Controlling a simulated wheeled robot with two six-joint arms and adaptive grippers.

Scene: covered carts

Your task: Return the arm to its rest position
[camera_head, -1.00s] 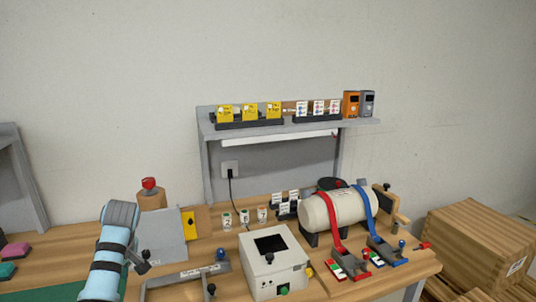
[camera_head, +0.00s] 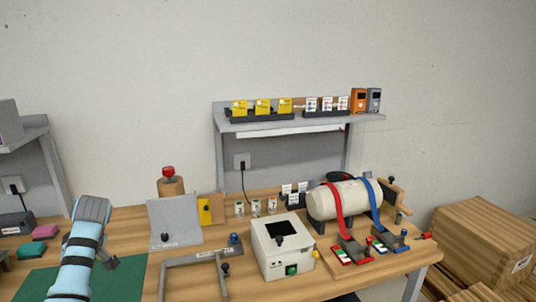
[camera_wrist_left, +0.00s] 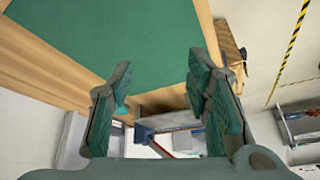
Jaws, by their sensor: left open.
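My left arm (camera_head: 78,255), pale blue with black bands, stands at the lower left of the head view, over the bench and a green mat. Its grey joint is at the top. I cannot make out its fingertips in the head view. In the left wrist view my left gripper (camera_wrist_left: 160,105) is open, its two green-padded fingers wide apart with nothing held between them. Past the fingers are the bench edge and the green mat (camera_wrist_left: 110,35). My right gripper is in neither view.
On the wooden bench (camera_head: 125,225) stand a white box (camera_head: 282,255), a strapped cylinder (camera_head: 345,199), a grey bracket (camera_head: 195,262) and a grey panel (camera_head: 174,222). A shelf (camera_head: 300,124) stands behind. Bare wall fills the space above.

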